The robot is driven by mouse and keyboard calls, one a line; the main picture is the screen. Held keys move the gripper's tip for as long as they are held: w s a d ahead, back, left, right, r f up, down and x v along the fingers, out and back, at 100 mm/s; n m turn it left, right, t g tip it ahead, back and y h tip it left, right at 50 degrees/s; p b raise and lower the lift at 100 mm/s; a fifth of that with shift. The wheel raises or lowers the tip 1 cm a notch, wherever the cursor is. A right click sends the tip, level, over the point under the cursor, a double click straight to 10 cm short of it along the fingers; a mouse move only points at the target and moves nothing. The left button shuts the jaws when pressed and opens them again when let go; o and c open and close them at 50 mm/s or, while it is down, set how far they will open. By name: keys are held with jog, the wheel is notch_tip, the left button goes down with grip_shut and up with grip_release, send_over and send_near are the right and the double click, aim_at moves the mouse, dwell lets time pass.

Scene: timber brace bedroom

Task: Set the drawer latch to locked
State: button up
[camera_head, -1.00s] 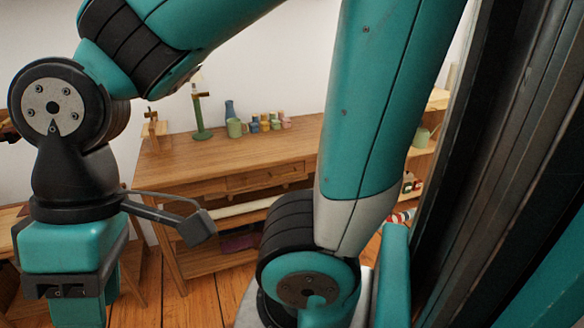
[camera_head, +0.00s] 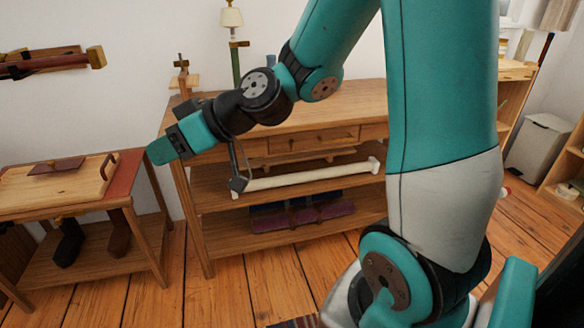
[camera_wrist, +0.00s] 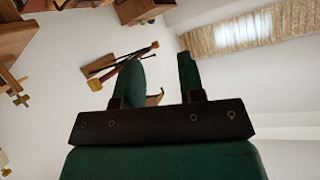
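A wooden drawer (camera_head: 314,140) is set under the top of the long wooden table (camera_head: 345,105) in the head view. Its front looks closed. A small dark fitting shows near the top of the drawer front, but I cannot tell whether it is the latch or how it is set. My gripper (camera_head: 160,150) is in the air to the left of the drawer and points left, away from it. In the wrist view my gripper (camera_wrist: 160,72) has its two green fingers apart, with nothing held between them.
A white bar (camera_head: 310,178) and dark folded cloths (camera_head: 300,214) are below the drawer. A side table (camera_head: 55,205) with a tray stands at left, beneath a wall rack (camera_head: 50,62). A grey bin (camera_head: 540,143) stands at right.

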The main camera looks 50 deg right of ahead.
jog(key=w+d+f+m+t+h+b, duration=0.3)
jog(key=w+d+f+t+b, duration=0.3)
jog(key=d+f, duration=0.4)
jog(key=m+h+b, duration=0.9)
jog(key=h+b, duration=0.3)
jog(key=h, duration=0.3)
send_near(293, 142)
jog(key=p+x, duration=0.8)
jog(key=p, duration=1.5)
jog(key=shift+w+r, duration=0.15)
jog(key=shift+w, duration=0.05)
jog(key=shift+w+d+f+m+p, duration=0.15)
jog(key=shift+w+d, duration=0.25)
jog(key=shift+w, duration=0.2)
jog(key=shift+w+d+f+m+p, duration=0.15)
jog(key=shift+w+d, duration=0.25)
jog(key=shift+w, duration=0.2)
